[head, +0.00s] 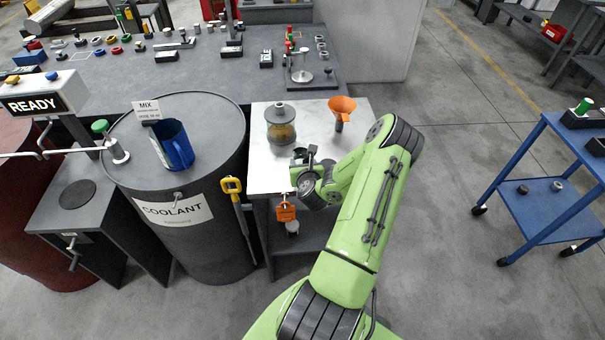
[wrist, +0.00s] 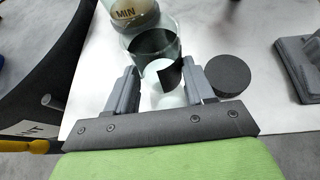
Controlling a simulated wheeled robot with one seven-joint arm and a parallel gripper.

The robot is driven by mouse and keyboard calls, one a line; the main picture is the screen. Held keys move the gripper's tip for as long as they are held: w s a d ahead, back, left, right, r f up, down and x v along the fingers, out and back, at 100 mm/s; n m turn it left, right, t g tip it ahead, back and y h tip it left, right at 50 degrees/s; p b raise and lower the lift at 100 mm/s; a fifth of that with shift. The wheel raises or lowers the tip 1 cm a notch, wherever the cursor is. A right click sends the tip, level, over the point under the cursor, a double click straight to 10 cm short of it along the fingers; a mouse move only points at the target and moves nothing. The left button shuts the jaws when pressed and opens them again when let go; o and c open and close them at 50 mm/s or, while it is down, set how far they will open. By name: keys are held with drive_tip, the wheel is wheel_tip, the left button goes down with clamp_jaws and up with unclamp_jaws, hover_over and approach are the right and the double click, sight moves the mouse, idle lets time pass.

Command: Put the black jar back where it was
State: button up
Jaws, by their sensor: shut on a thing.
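The jar in my gripper (wrist: 160,82) looks like clear glass with a black band or dark contents (wrist: 150,42). It shows between the two fingers in the wrist view, above or on the pale tabletop; I cannot tell whether its base touches. In the head view my gripper (head: 304,176) is over the front part of the white-topped table (head: 262,178), and the arm hides much of the jar. A flat black disc (wrist: 228,76) lies on the tabletop just right of the fingers in the wrist view.
An orange funnel (head: 341,107) stands at the back right. The coolant barrel (head: 190,240) with a blue jug (head: 172,145) is left.

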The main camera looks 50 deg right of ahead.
wheel_tip(320, 180, down, 3)
drive_tip(key=shift+s+a+r+b, duration=0.1)
drive_tip(key=shift+r+b, duration=0.1)
drive_tip(key=shift+b, duration=0.35)
drive_tip(key=shift+r, duration=0.2)
drive_tip(key=shift+f, duration=0.15)
drive_tip(key=o, duration=1.2)
